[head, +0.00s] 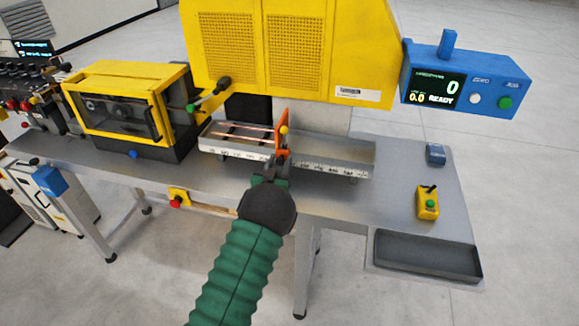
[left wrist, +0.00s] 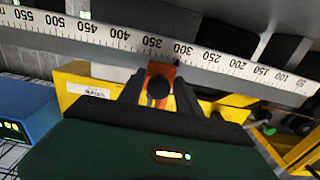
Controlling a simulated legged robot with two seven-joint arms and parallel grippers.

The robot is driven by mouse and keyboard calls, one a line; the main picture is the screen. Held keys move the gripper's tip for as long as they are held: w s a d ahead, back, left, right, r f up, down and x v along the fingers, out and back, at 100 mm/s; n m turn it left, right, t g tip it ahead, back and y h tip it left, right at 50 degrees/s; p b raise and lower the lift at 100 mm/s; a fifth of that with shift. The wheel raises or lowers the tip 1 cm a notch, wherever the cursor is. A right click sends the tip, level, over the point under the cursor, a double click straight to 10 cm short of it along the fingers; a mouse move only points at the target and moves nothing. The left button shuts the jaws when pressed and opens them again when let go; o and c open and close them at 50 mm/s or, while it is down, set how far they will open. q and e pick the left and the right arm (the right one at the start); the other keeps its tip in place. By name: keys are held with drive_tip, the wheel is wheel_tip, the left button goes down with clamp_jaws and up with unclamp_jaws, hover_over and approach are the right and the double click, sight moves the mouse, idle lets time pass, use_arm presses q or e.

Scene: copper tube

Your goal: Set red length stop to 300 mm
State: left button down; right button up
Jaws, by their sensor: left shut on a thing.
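The red length stop (head: 281,142) stands upright across the silver measuring trough (head: 340,168), with a small yellow knob on it. In the left wrist view the orange-red stop (left wrist: 161,70) sits against the white scale (left wrist: 215,61), between the 350 and 300 labels; its exact reading is unclear. My left gripper (head: 270,174) is at the front of the trough, shut on the stop. In the left wrist view its dark fingers (left wrist: 158,88) flank the stop's round black knob. My right gripper is not in view.
Copper tubes (head: 240,131) lie in the trough left of the stop. The yellow machine (head: 265,45) rises behind. A blue display box (head: 455,82) reads READY. A yellow button box (head: 428,203) and a dark tray (head: 428,256) are at right. The trough right of the stop is empty.

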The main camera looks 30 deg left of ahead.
use_arm(q)
drive_tip(key=shift+a+f, duration=0.1)
drive_tip(key=c, duration=1.1)
unclamp_jaws()
drive_tip(key=shift+s, duration=0.1)
drive_tip(key=shift+a, duration=0.1)
drive_tip(key=shift+s, duration=0.15)
drive_tip(key=b+v, duration=1.3)
drive_tip(key=v, duration=0.6)
drive_tip(key=p+x, duration=0.1)
drive_tip(key=x, duration=0.4)
drive_tip(key=p+x, duration=0.1)
drive_tip(key=x, duration=0.5)
drive_tip(key=p+x, duration=0.1)
drive_tip(key=x, duration=0.5)
drive_tip(key=shift+d+r, duration=0.25)
